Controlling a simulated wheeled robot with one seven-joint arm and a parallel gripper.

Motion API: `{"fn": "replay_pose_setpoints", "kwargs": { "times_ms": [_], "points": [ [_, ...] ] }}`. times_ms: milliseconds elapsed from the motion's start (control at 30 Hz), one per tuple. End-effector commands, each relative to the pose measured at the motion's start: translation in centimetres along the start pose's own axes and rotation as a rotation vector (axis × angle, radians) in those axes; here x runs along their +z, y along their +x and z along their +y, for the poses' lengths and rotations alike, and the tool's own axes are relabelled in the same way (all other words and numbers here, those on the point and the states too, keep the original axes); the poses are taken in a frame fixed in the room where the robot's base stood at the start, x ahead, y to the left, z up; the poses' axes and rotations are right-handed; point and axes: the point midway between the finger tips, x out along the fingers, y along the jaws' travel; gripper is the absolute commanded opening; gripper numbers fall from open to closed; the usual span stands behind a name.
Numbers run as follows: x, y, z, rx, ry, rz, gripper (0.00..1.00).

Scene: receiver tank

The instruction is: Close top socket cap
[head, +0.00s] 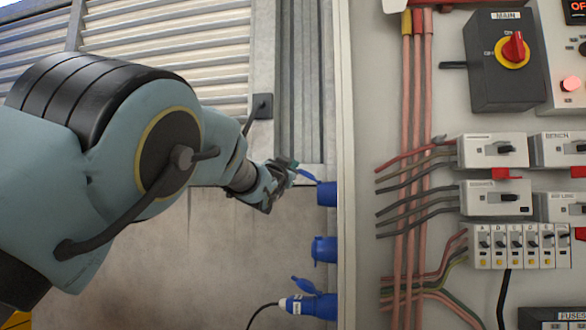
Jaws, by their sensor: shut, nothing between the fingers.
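The top blue socket (327,193) sticks out to the left from the side of the panel. Its blue cap (309,175) is raised, slanting up and left from the socket's top. My gripper (289,170) is shut and empty, just left of this cap. Its tips are close to the cap's outer end; I cannot tell whether they touch it. The socket's front opening is too small to make out.
Below are a middle blue socket (325,250) and a bottom blue socket (320,306) with a cable plug (290,305) and a raised cap (306,286). The electrical panel (375,270) with wires and switches fills the right. A louvred wall (170,30) stands behind.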

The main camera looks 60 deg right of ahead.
Motion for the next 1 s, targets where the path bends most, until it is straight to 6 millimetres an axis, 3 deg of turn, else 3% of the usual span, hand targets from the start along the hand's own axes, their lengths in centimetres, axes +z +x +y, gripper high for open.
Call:
{"fn": "replay_pose_setpoints", "kwargs": {
  "times_ms": [467, 1000],
  "points": [
    [1.4, -0.5, 0.1, -0.044, -0.125, 0.000, 0.00],
    [4.7, -1.6, 0.7, -0.204, -0.585, -0.001, 0.00]
  ]
}}
